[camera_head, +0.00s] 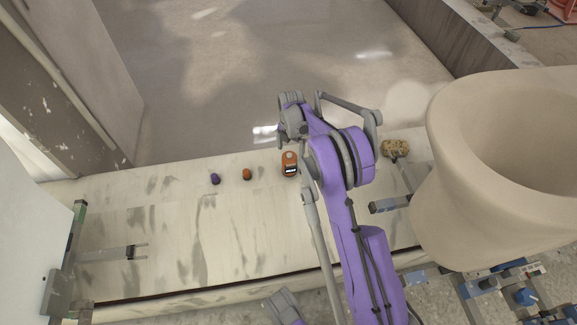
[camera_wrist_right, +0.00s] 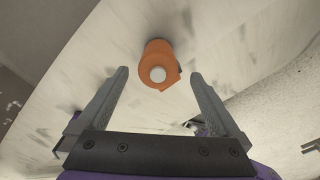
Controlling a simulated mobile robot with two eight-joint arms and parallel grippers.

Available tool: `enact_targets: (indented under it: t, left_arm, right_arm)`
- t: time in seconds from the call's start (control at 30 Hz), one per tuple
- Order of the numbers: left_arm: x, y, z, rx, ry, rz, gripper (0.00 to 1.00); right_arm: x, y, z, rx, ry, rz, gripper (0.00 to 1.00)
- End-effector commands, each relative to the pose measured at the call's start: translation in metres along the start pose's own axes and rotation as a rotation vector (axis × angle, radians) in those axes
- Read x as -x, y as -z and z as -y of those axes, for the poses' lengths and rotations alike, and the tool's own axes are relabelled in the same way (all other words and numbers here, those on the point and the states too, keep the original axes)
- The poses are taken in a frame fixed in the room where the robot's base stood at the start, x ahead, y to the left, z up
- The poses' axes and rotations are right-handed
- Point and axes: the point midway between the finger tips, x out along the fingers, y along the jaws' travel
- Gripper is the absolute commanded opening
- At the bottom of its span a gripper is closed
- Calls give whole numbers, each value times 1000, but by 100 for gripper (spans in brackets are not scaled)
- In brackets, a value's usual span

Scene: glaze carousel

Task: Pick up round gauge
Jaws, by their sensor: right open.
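The round gauge (camera_head: 289,164) is orange with a pale display and stands on the pale, stained ledge (camera_head: 170,225), just below my right gripper in the head view. In the right wrist view an orange round body with a white disc (camera_wrist_right: 157,73), apparently the gauge, lies ahead of and between the fingertips. My right gripper (camera_head: 291,118) is open and empty; a gap shows between its fingers and the gauge. A grey and purple piece at the bottom edge of the head view may be my left gripper (camera_head: 284,306); its jaws cannot be made out.
A small orange piece (camera_head: 247,174) and a purple one (camera_head: 214,179) stand left of the gauge. A yellowish patterned object (camera_head: 395,148) lies to the right, beside a large beige vessel (camera_head: 440,215). The ledge's left part is mostly clear.

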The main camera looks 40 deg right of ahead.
Motion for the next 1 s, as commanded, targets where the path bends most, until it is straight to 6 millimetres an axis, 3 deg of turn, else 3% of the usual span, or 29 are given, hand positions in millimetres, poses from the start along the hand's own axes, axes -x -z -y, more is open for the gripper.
enact_targets:
  t: [0.2, 0.47, 0.7, 0.97, 1.0]
  left_arm:
    - [-10, -3, 0, 0, 0, 3, 50]
    - [-17, -5, 0, 0, 0, 5, 50]
    - [-30, -8, 0, 0, 0, 9, 50]
    - [-31, -8, 0, 0, 0, 9, 50]
    - [-31, -8, 0, 0, 0, 9, 50]
  right_arm:
    - [-36, 1, -1, 0, 0, 0, 100]
    - [-57, 2, -1, -1, -1, 1, 100]
    - [-93, 4, -2, -2, -1, 1, 100]
    - [-98, 4, -2, -2, -2, 1, 100]
    - [-98, 4, -2, -2, -2, 1, 96]
